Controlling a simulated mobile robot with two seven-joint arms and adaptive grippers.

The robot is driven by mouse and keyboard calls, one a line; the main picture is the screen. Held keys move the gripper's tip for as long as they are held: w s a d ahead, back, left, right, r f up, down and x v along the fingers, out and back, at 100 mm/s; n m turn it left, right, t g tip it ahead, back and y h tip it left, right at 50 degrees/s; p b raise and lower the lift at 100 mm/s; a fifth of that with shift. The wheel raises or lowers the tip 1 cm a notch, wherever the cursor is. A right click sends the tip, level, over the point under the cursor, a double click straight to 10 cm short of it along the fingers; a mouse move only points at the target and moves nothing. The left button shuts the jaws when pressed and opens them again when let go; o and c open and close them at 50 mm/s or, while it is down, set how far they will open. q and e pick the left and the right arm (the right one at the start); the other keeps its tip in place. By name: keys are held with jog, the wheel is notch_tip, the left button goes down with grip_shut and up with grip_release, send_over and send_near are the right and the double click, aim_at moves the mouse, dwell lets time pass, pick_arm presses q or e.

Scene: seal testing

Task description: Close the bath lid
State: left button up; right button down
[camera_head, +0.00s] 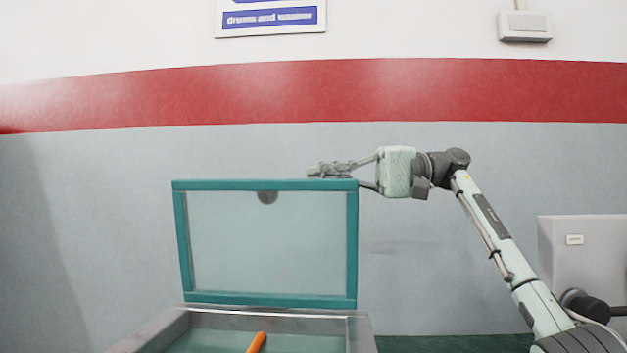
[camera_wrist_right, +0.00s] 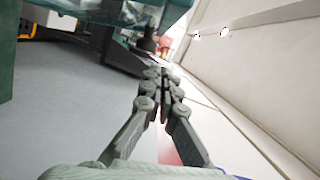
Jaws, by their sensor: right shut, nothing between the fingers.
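The bath lid (camera_head: 267,299) is a clear pane in a teal frame and stands upright, open, at the back of the bath. The bath (camera_head: 180,322) is a grey metal tub at the bottom of the head view; its front is cut off. My right gripper (camera_head: 312,170) is shut and empty at the lid's top edge, near its right corner, pointing left. I cannot tell whether it touches the lid. In the right wrist view the shut fingers (camera_wrist_right: 163,75) are near a teal edge (camera_wrist_right: 165,12). My left gripper is not in view.
An orange object (camera_head: 257,342) is in the bath opening. A grey box (camera_head: 585,255) stands at the right. The wall (camera_head: 90,200) is behind the lid. The space left of the lid is clear.

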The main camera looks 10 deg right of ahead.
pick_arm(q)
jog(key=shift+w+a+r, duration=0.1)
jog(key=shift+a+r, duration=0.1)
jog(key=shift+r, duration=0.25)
pick_arm(e)
jog(key=s, duration=0.1)
jog(key=s+a, duration=0.2)
jog(key=s, duration=0.1)
jog(key=shift+f, duration=0.4)
pick_arm(q)
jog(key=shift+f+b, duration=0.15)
jog(key=shift+b, duration=0.15)
